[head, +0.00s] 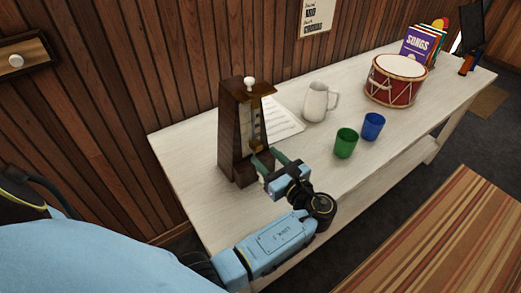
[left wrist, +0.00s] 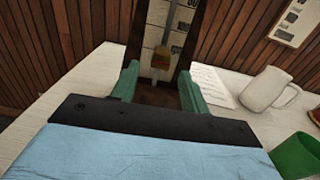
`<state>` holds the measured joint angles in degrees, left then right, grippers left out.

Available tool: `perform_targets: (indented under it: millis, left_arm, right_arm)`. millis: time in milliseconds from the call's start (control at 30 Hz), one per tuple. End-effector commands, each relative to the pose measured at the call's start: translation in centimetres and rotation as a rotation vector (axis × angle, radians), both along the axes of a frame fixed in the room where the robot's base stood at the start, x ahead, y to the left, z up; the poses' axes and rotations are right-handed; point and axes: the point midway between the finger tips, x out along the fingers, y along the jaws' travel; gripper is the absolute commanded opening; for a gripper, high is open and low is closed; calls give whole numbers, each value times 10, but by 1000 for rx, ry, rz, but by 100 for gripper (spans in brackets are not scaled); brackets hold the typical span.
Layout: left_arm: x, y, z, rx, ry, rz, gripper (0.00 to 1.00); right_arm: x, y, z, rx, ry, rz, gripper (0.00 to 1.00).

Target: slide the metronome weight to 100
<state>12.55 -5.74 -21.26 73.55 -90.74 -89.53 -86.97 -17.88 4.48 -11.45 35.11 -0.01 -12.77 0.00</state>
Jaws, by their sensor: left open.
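The dark wooden metronome (head: 232,130) stands upright at the left end of the white table. My left gripper (head: 266,158) is in front of the metronome. In the left wrist view its green fingers (left wrist: 157,84) are apart, one on each side below the weight, not touching it. My right gripper is not in view.
On the white table (head: 200,150), a paper sheet (head: 283,122) and a white mug (head: 317,101) stand right of the metronome. A green cup (head: 345,143), a blue cup (head: 372,126) and a red drum (head: 394,82) are farther right. The plank wall is close behind.

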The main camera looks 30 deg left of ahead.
Motion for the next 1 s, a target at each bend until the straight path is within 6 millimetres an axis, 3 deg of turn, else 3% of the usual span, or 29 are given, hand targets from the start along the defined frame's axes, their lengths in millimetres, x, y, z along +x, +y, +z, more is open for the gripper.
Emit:
perform_targets:
  millis: [200,600,933,1000]
  left_arm:
    - [11,27,0,1,0,-1,45]
    - [14,34,0,-1,-1,-1,45]
    - [14,34,0,-1,-1,-1,3]
    - [14,34,0,-1,-1,-1,0]
  right_arm:
    - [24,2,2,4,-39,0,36]
    - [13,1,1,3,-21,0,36]
    - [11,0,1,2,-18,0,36]
    - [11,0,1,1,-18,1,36]
